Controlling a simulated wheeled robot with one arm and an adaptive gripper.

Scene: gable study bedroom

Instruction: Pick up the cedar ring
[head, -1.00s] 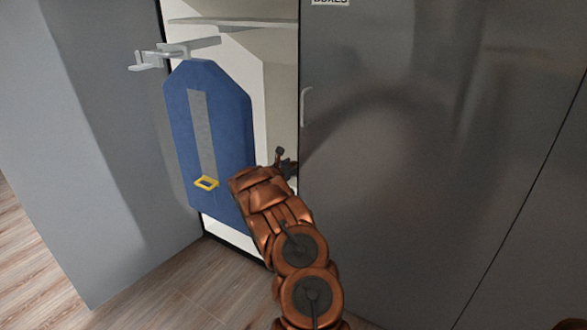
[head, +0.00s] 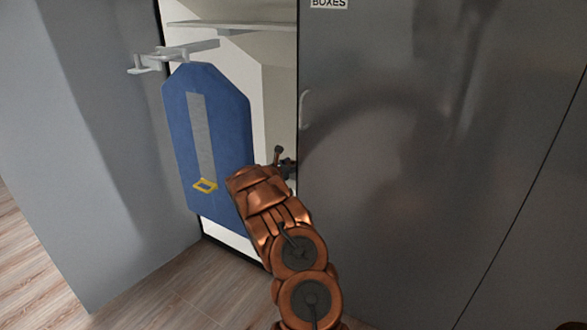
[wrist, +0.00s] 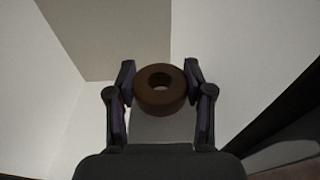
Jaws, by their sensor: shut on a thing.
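The cedar ring (wrist: 160,98) is a thick brown ring with a round hole, seen in the wrist view between my two dark fingers. My gripper (wrist: 161,84) is shut on it, with a finger pressed to its left and right sides. In the head view my gripper (head: 284,162) shows only in part, at the end of my copper arm inside the open closet. The ring cannot be made out there.
A blue board-like hanging panel (head: 224,130) with a grey stripe and yellow buckle (head: 205,185) hangs left of my arm from a grey bracket (head: 165,58). A dark closet door (head: 400,130) stands close on the right. A pale shelf (head: 240,26) is above.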

